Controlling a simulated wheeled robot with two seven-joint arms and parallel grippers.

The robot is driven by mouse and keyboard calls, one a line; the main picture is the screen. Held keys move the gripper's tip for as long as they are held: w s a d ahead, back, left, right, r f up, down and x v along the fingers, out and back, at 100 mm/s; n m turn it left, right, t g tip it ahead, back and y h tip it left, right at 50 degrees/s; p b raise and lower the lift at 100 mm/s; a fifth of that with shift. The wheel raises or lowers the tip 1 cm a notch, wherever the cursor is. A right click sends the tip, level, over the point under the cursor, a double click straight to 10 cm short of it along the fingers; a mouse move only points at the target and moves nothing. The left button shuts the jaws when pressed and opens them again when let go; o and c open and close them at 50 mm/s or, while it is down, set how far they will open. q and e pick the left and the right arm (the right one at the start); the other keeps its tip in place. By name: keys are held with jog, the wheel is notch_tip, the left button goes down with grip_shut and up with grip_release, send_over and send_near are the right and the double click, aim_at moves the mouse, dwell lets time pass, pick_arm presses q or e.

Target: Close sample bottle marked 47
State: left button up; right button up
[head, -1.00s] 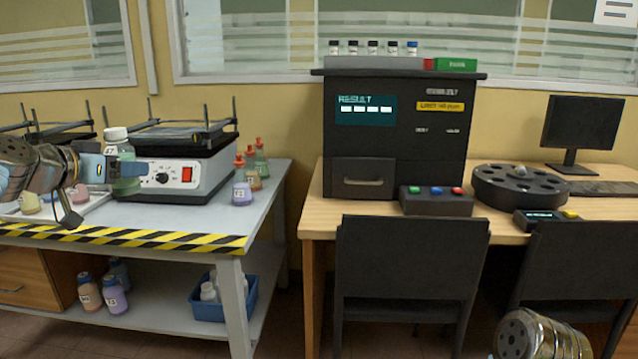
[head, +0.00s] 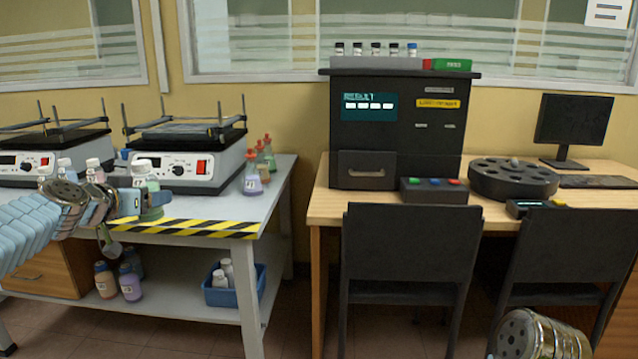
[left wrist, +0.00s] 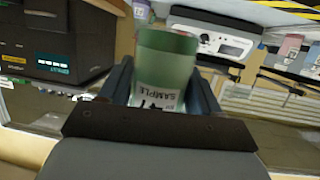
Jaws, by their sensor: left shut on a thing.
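My left gripper (head: 135,203) is shut on a green sample bottle (head: 151,198) and holds it at the striped front edge of the left table. The bottle has a pale top; I cannot tell how tightly the cap sits. In the left wrist view the green bottle (left wrist: 167,62) is between the fingers, with a white label reading "SAMPLE"; its number is partly hidden by the gripper. My right gripper is not in view.
Two shakers (head: 185,165) stand at the back of the left table (head: 215,212). Red-capped bottles (head: 252,180) stand at its right end. A blue bin (head: 232,297) and coloured bottles (head: 130,285) are on the lower shelf. A black analyser (head: 398,130) stands on the wooden desk.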

pick_arm(q)
jog(key=d+f+n+y, duration=0.1)
jog(key=d+f, duration=0.4)
jog(key=f, duration=0.6)
jog(key=d+f+n+y, duration=0.1)
jog(key=d+f+y, duration=0.1)
jog(key=d+f, duration=0.65)
jog(key=s+d+f, duration=0.2)
jog(key=s+f, duration=0.3)
jog(key=f, duration=0.3)
jog(key=shift+s+d, duration=0.15)
jog(key=shift+s, duration=0.05)
jog(key=s+d+f+m+g+h, duration=0.1)
jog(key=s+d+f+m+h, duration=0.3)
jog(key=d+f, duration=0.3)
jog(key=s+d+f+m+g+h, duration=0.2)
jog(key=s+d+f+m+h, duration=0.2)
jog(key=d+f, duration=0.3)
jog(key=shift+d+f+h, duration=0.15)
jog(key=shift+d+h, duration=0.7)
jog(key=shift+h, duration=0.05)
jog(key=shift+s, duration=0.1)
